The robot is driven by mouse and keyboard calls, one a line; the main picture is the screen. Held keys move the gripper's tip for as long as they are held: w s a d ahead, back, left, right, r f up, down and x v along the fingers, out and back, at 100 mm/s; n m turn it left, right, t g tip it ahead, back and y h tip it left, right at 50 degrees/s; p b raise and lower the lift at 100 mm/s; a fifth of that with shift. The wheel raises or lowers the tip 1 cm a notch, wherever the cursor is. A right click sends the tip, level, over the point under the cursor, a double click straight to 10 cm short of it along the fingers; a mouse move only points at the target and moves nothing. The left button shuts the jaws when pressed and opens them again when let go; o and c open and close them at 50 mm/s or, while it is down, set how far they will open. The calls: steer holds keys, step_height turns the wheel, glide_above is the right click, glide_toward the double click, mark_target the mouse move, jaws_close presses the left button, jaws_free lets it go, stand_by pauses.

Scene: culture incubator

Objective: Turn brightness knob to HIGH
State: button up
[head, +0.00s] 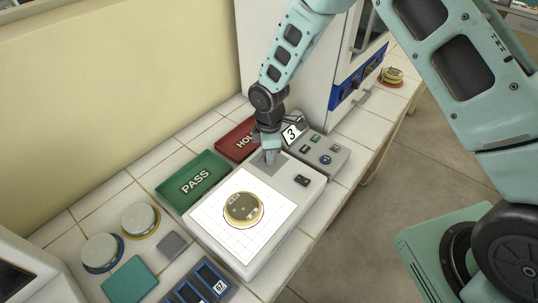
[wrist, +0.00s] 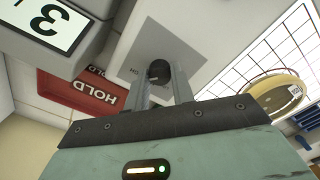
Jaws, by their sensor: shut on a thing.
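The brightness knob (wrist: 158,69) is a small black round knob on a grey plate (wrist: 137,42), seen in the wrist view. My gripper (wrist: 159,82) is shut on it, with one finger on each side. Small lettering beside the knob is too faint to read surely, and the knob's pointer is not clear. In the head view my gripper (head: 269,158) points down at the grey plate at the far end of the white light box (head: 275,238). The knob is hidden there by my gripper.
A gold-rimmed dish (head: 243,208) lies on the lit panel. A green PASS tray (head: 193,181) and a red HOLD tray (head: 236,139) lie left of the box. A grey control unit (head: 325,155) with a "3" display stands close behind. A white incubator (head: 305,70) stands beyond.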

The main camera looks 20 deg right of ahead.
steer(key=shift+m, duration=0.3)
steer(key=o, duration=1)
steer(key=shift+r, duration=0.1)
step_height(320, 180, up, 17)
steer(key=b, duration=0.4)
steer(key=shift+r, duration=0.15)
